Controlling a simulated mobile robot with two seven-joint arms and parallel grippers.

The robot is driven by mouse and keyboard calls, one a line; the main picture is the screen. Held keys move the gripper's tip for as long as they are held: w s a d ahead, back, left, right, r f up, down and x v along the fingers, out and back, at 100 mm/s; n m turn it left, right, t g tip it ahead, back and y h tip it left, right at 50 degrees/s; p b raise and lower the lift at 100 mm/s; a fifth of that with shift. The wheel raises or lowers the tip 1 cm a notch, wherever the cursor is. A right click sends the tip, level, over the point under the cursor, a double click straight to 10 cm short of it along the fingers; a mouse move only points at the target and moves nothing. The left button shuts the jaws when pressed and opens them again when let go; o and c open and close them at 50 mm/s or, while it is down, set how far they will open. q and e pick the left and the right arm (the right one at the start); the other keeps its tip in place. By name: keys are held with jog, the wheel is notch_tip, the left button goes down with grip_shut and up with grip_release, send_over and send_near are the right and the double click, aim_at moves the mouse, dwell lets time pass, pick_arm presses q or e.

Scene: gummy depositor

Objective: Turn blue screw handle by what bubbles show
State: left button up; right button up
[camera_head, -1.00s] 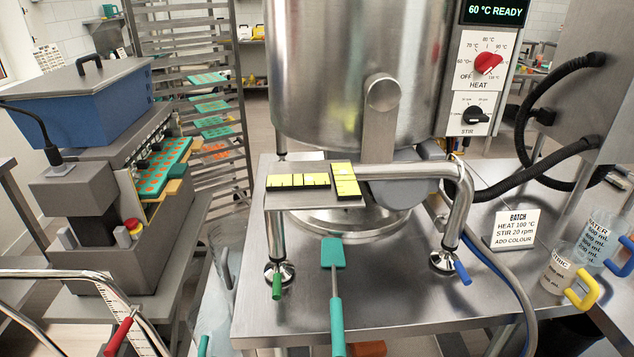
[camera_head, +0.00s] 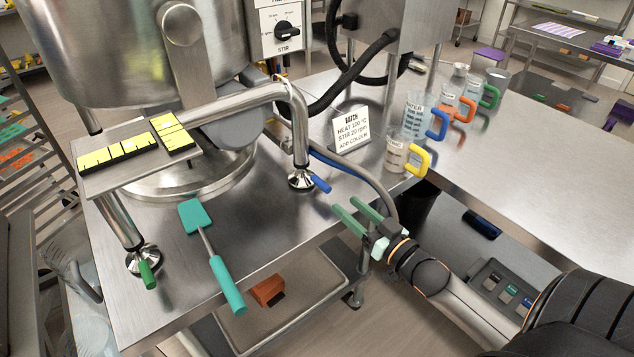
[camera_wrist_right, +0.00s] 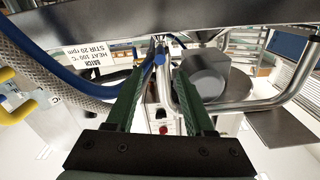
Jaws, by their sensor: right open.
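The blue screw handle (camera_head: 321,184) sticks out from the right levelling foot of the kettle frame, on the steel table. My right gripper (camera_head: 347,204) is open and empty, just right of and nearer than the blue handle, apart from it. In the right wrist view its two green fingers (camera_wrist_right: 162,95) stand apart, with blue parts beyond them. A green screw handle (camera_head: 147,274) is on the left foot. Two yellow bubble levels, one long (camera_head: 117,151) and one crosswise (camera_head: 171,132), lie on the frame's plate; their bubbles are too small to read. My left gripper is out of view.
A teal spatula (camera_head: 213,255) lies on the table between the feet. A batch card (camera_head: 351,131), a yellow-handled jug (camera_head: 397,157) and other jugs stand behind the right gripper. Hoses run behind the blue handle. The table edge lies close to the gripper.

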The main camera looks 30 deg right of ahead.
aim_at(315, 179)
jog(key=w, duration=0.7)
jog(key=w+a, duration=0.1)
jog(key=w, duration=0.3)
jog(key=shift+f, duration=0.1)
jog(key=shift+s, duration=0.1)
grip_shut()
dwell(1.0)
